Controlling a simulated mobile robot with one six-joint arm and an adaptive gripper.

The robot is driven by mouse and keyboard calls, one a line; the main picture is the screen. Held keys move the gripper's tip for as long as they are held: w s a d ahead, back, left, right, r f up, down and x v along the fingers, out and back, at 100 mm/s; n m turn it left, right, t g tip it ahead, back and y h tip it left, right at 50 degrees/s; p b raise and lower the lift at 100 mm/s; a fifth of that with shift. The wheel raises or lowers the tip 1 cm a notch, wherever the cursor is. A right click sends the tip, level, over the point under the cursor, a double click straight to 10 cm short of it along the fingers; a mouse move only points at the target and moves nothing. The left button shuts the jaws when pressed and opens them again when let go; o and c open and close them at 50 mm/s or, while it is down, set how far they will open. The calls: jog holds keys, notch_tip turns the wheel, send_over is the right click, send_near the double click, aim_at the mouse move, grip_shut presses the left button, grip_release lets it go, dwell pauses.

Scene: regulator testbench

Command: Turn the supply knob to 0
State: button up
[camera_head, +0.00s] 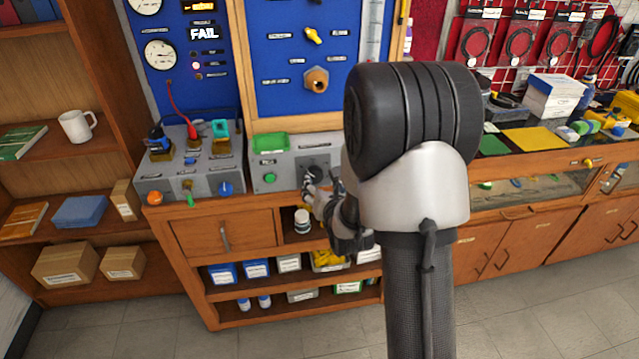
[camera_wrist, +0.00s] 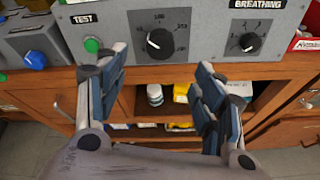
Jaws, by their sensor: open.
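A large black knob (camera_wrist: 160,43) sits on a dark numbered dial on the grey panel, in the upper middle of the wrist view. A pale mark shows on its left side; its exact setting is hard to read. I see no readable "supply" label near it. My gripper (camera_wrist: 162,68) is open and empty, its two fingers spread below and to either side of this knob, with no contact visible. In the head view my gripper (camera_head: 320,192) is in front of the grey panel (camera_head: 283,160), and my arm hides the panel's right part.
A smaller knob (camera_wrist: 246,42) sits under a "BREATHING" label to the right. A green button (camera_wrist: 92,45) under "TEST" is near the left finger. A blue knob (camera_wrist: 35,60) is on the grey box further left. A wooden ledge and open shelf lie below the panel.

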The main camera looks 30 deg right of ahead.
jog(key=f+m, duration=0.2)
jog(key=m, duration=0.3)
jog(key=m+t+h+p, duration=0.2)
jog(key=m+t+p, duration=0.15)
jog(key=m, duration=2.55)
send_near(316, 180)
jog(key=shift+t, duration=0.25)
jog(key=b+x, duration=0.3)
jog(key=x, duration=0.7)
jog(key=shift+f+b, duration=0.1)
jog(key=shift+b, duration=0.3)
jog(key=c, duration=1)
jog(key=shift+c, duration=0.2)
